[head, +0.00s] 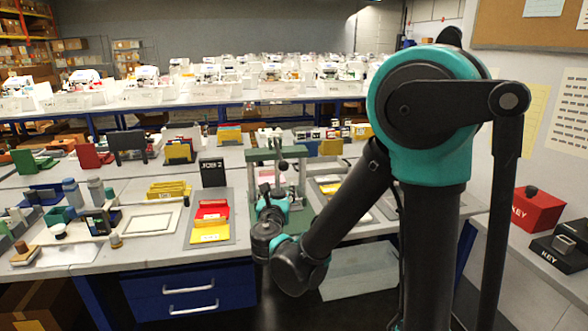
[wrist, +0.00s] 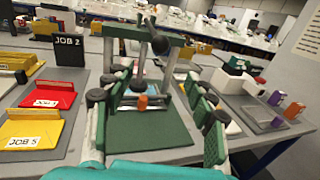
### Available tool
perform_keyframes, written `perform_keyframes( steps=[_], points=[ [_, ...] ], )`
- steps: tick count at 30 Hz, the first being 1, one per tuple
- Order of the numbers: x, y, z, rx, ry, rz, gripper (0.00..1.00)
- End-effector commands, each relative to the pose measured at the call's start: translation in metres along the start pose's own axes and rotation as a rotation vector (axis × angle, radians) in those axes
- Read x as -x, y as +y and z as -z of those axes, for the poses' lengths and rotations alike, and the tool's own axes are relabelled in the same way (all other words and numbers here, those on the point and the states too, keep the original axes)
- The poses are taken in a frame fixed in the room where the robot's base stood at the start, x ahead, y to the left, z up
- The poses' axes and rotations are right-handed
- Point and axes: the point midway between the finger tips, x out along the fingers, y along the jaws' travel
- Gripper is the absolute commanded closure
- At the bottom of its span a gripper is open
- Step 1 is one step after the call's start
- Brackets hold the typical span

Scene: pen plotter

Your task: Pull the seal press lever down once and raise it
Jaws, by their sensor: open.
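The seal press (wrist: 125,33) is a green and grey frame on a green base plate (wrist: 150,135), straight ahead in the wrist view. Its lever ends in a dark ball knob (wrist: 160,46) near the top bar. In the head view the press (head: 262,155) stands beyond my wrist, its lower part partly hidden. My gripper (wrist: 155,85) is open, with one finger on each side of the press in the wrist view and nothing between the pads. It appears short of the knob, apart from it. An orange piece (wrist: 143,102) shows low at the middle of the press.
A JOB 2 sign (wrist: 70,50) and a tray with red and yellow folders (head: 210,222) stand left of the press. A grey tray (wrist: 262,115) with purple and orange pieces lies right. Red and black KEY boxes (head: 537,210) sit far right.

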Motion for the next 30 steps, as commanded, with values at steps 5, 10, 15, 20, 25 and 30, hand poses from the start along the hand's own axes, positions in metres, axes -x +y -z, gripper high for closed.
perform_keyframes(
  steps=[5, 10, 15, 20, 25, 30],
  points=[
    [-0.022, -0.001, 0.000, 0.000, 0.000, 0.004, 0.44],
    [-0.055, -0.002, 0.000, -0.001, 0.000, 0.006, 0.44],
    [-0.089, -0.002, 0.000, -0.001, 0.000, 0.006, 0.44],
    [-0.120, -0.002, 0.000, -0.002, 0.000, 0.006, 0.44],
    [-0.148, -0.002, 0.000, -0.002, 0.000, 0.005, 0.44],
    [-0.166, -0.002, 0.000, -0.002, 0.000, 0.003, 0.44]
  ],
)
